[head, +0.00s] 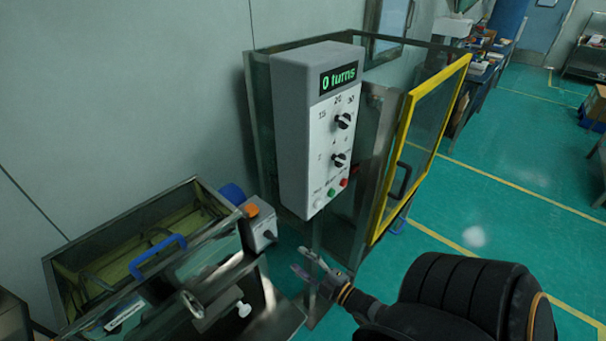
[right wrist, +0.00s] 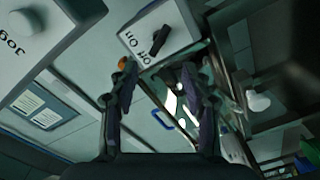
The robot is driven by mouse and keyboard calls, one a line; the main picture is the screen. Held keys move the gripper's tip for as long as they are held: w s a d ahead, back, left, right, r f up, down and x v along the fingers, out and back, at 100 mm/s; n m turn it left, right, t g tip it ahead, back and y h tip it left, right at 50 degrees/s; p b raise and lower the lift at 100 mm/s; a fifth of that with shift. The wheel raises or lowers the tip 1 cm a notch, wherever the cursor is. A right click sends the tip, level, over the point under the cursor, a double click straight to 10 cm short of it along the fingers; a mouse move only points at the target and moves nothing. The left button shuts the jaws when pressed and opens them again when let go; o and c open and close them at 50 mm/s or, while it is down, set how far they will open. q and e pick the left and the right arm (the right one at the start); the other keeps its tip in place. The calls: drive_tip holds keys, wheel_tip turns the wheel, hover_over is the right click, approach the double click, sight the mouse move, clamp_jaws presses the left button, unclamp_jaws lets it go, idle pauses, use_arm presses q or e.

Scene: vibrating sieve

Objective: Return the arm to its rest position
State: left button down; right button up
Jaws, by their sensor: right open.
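My right gripper (head: 312,268) is open and empty in the head view. It is below the grey control box and to the right of the small switch box, apart from both. In the right wrist view its two fingers (right wrist: 162,105) stand apart with nothing between them. The control box (head: 318,130) has a display reading "0 turns", two black knobs and several small buttons. The small switch box (head: 262,228) has an orange button on top, and its black switch also shows in the right wrist view (right wrist: 159,40). My left gripper is not in view.
A glass cabinet with an open yellow-framed door (head: 408,120) stands behind the control box. A metal-framed bin with a blue handle (head: 158,256) is at lower left. Open green floor (head: 510,190) lies to the right, with cluttered benches (head: 478,75) farther back.

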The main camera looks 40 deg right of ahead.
drive_tip(key=shift+f, duration=0.1)
idle(0.3)
drive_tip(key=s+d+f+m+g+h, duration=0.1)
drive_tip(key=s+f+m+g, duration=0.35)
drive_tip(key=f, duration=0.85)
drive_tip(key=s+d+f+m+g+h, duration=0.2)
drive_tip(key=s+f+m+g, duration=0.3)
drive_tip(key=f, duration=0.8)
drive_tip(key=s+a+f+m+g, duration=0.1)
drive_tip(key=s+a+f+g, duration=0.1)
drive_tip(key=s+f, duration=0.2)
drive_tip(key=s+a+f+m+g, duration=0.1)
drive_tip(key=s+a+f+g, duration=0.1)
drive_tip(key=s, duration=0.7)
drive_tip(key=s+a+f+m+g, duration=0.1)
drive_tip(key=s+a+f+g, duration=0.2)
drive_tip(key=s+f, duration=0.3)
drive_tip(key=shift+s+a+y, duration=0.3)
drive_tip(key=shift+a, duration=0.25)
